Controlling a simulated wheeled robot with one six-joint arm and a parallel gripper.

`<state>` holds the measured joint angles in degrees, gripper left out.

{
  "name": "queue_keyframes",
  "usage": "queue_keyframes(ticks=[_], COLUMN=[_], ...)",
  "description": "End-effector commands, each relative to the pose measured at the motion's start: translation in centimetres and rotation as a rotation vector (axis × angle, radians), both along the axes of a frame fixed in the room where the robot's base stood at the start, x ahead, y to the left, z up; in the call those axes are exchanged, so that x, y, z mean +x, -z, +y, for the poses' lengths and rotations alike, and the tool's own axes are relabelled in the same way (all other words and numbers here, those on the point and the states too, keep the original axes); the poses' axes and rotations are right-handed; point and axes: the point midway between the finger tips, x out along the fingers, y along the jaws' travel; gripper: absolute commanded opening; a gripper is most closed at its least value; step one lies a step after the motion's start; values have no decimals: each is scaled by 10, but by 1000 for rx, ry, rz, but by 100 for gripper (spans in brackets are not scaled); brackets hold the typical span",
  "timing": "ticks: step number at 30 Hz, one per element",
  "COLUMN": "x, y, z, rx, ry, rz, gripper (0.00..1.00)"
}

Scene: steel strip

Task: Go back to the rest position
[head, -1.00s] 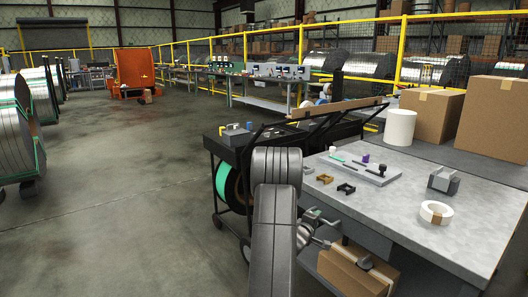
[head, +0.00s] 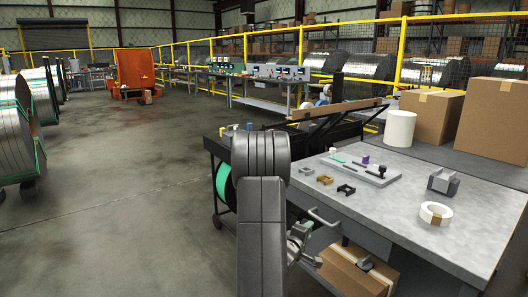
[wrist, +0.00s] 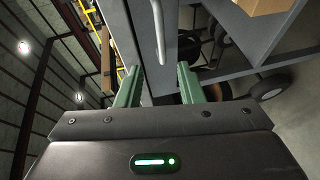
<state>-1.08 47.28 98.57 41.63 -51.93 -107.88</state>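My gripper (wrist: 157,88) shows in the wrist view with its two green fingers apart and nothing between them. Behind the fingers are the grey side of the workbench and a metal handle (wrist: 159,30). In the head view my gripper (head: 301,236) hangs low, left of the workbench (head: 410,212) and below its top. My arm hides part of the black cart.
A black cart (head: 214,150) stands left of the workbench. The bench top holds a grey fixture plate (head: 372,177), small clips, a tape roll (head: 436,213) and a grey dispenser (head: 443,181). A cardboard box (head: 345,271) sits low beneath. Open floor lies left.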

Motion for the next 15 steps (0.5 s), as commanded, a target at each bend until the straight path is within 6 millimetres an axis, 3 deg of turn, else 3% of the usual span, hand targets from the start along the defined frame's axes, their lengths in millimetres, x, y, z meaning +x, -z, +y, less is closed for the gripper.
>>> queue_keyframes(ticks=[15], x=[84], y=[18], z=[-51], rx=[0], ry=[2], rz=[-1], gripper=[34])
